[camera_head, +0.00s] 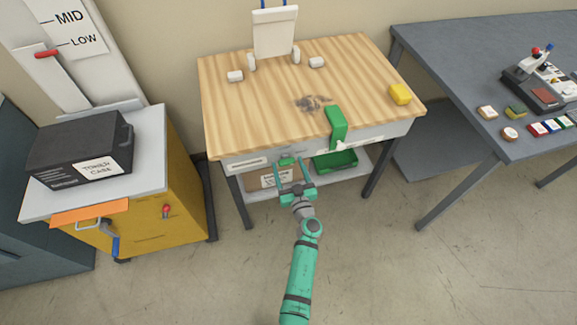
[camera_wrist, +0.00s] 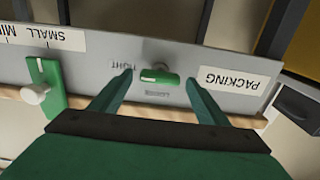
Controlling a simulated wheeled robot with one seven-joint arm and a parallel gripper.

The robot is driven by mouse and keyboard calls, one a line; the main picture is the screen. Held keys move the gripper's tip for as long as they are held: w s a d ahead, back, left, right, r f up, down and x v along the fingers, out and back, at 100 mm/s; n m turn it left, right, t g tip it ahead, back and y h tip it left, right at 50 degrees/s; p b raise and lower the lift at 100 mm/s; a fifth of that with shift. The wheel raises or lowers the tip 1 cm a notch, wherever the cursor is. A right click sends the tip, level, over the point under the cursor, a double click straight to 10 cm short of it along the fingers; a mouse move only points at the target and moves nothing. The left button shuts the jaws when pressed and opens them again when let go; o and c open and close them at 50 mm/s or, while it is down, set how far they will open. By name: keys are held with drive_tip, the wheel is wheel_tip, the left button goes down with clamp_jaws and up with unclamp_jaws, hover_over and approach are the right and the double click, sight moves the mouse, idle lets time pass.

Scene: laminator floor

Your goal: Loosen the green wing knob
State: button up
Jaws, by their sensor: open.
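The green wing knob (camera_wrist: 160,76) sits on the grey front panel of the wooden table; its wing lies nearly level in the wrist view, with a pale mark on its left part. It also shows on the table front in the head view (camera_head: 287,161). Upside-down lettering stands above and below it; the upper word looks like TIGHT, the lower like LOOSE. My gripper (camera_head: 295,177) is open in front of the panel. In the wrist view its two fingers (camera_wrist: 159,80) stand one on each side of the knob, with visible gaps; I cannot tell the depth.
A green slide piece with a white knob (camera_wrist: 40,88) is beside it on the panel, near a SMALL label. A PACKING label (camera_wrist: 232,83) is on the other side. A green tray (camera_head: 336,161) sits on the shelf below. A yellow cabinet (camera_head: 175,190) stands left; the floor in front is clear.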

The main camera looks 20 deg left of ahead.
drive_tip(key=shift+w+a, duration=0.15)
drive_tip(key=shift+w, duration=0.1)
drive_tip(key=c, duration=1.1)
drive_tip(key=shift+o, duration=0.3)
